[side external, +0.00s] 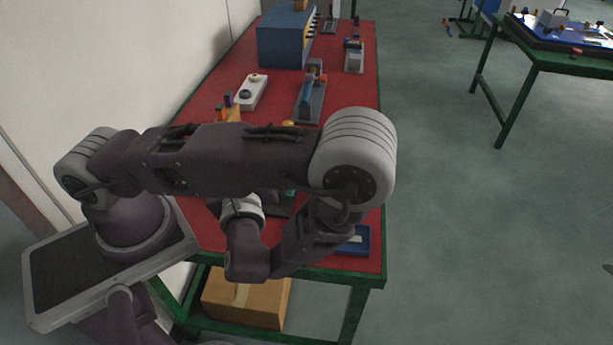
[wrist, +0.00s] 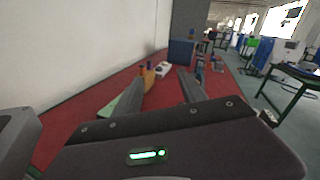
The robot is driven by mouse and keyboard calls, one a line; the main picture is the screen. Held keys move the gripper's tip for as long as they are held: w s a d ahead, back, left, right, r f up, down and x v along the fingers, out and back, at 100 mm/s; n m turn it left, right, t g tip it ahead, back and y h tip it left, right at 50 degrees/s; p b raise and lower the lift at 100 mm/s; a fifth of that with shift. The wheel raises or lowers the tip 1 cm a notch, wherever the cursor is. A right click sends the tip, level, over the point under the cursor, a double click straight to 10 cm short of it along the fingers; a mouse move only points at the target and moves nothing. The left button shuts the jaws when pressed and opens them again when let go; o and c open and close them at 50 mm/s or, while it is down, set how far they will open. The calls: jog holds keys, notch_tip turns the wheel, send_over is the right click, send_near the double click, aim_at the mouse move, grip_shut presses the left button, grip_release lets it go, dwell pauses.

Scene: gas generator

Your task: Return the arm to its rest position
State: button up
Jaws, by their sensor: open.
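My gripper (wrist: 168,84) shows in the wrist view with its two grey fingers spread apart and nothing seen between them. It points along the red-topped table (side external: 205,100), toward the far end. In the side external view my arm reaches from the left over the near part of this table, bent at a large grey joint. The arm hides the gripper's fingers there, so their height above the table cannot be told.
On the table stand a blue box (side external: 284,42), a white block with round knobs (side external: 250,92), a grey-and-teal device (side external: 309,100) and a blue tray (side external: 361,242). A cardboard box (side external: 245,300) sits underneath. A wall borders the left; open floor lies right, before another table (side external: 560,60).

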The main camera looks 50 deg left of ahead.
jog(key=s+d+r+n+g+h, duration=0.1)
jog(key=s+r+n+g+h, duration=0.55)
jog(key=s+n+g, duration=0.55)
jog(key=w+d+r+n+t+h, duration=0.5)
jog(key=d+r+n+t+h, duration=0.2)
jog(key=d+r+t+h, duration=0.1)
jog(key=shift+d+r+n+t+h, duration=0.3)
jog(key=shift+r+n+t+h, duration=0.1)
jog(key=shift+r+t+h, duration=0.45)
jog(key=shift+r, duration=0.1)
